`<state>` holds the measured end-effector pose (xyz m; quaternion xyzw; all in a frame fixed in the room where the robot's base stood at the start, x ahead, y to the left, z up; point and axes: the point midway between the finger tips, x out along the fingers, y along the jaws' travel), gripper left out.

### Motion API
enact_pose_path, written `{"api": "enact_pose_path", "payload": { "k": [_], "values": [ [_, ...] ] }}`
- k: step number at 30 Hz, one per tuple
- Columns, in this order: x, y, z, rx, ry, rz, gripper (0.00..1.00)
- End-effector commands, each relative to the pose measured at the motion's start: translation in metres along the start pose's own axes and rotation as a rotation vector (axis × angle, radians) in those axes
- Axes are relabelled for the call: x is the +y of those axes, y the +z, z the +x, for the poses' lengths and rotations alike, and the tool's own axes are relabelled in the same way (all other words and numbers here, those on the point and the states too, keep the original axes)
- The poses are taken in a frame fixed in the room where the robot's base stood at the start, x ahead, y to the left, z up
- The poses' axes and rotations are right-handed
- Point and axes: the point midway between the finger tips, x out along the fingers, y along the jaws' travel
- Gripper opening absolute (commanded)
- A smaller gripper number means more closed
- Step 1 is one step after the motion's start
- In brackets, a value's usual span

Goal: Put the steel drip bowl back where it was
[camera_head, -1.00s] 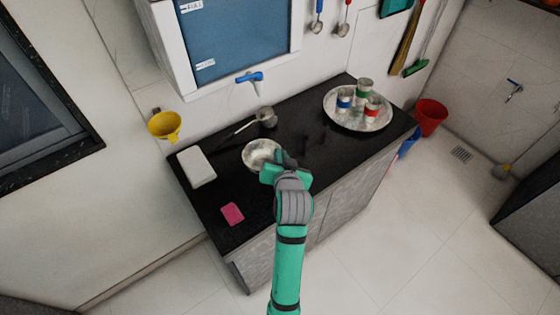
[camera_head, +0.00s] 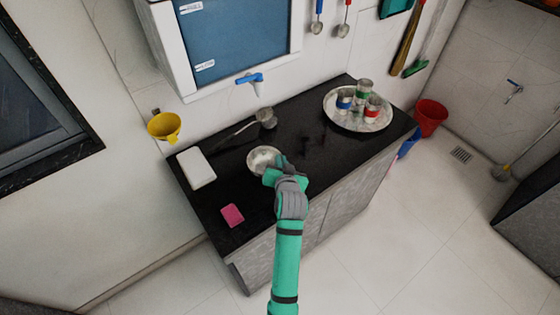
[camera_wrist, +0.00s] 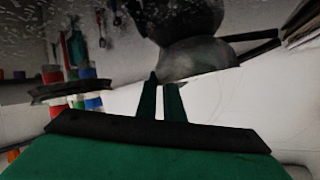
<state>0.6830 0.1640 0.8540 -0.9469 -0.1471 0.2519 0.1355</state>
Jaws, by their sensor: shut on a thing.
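The steel drip bowl (camera_head: 262,157) is a small round shiny bowl over the black counter, below the blue tap. My gripper (camera_head: 275,169) is shut on its near right rim. In the wrist view the two green fingers (camera_wrist: 162,86) reach the grey side of the bowl (camera_wrist: 195,58). The bowl looks about level, close to the counter top. I cannot tell whether its base touches the counter. My gripper hides part of its near right side.
On the black counter (camera_head: 300,150) are a white block (camera_head: 196,167), a pink sponge (camera_head: 232,215), a long-handled steel pot (camera_head: 266,118) and a steel tray (camera_head: 340,119) with several banded cups. A blue tap (camera_head: 250,78) juts out above. Bare counter lies right of the bowl.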

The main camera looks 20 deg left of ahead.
Motion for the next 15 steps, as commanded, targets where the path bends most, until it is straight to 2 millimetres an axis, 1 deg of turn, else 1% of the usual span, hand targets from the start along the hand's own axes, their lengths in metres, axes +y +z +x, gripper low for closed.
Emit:
{"api": "enact_pose_path", "payload": {
  "k": [4, 5, 6, 7, 15],
  "values": [
    [0.0006, 0.0012, 0.0005, 0.000, 0.000, 0.000, 0.00],
    [0.0005, 0.0010, 0.0004, -0.001, 0.000, 0.000, 0.15],
    [0.0003, 0.0010, 0.0004, -0.001, 0.000, 0.000, 0.24],
    [0.0002, 0.0010, 0.0004, -0.001, 0.000, 0.000, 0.27],
    [-0.0006, 0.0007, 0.0003, -0.001, -0.001, -0.001, 0.27]
  ]
}}
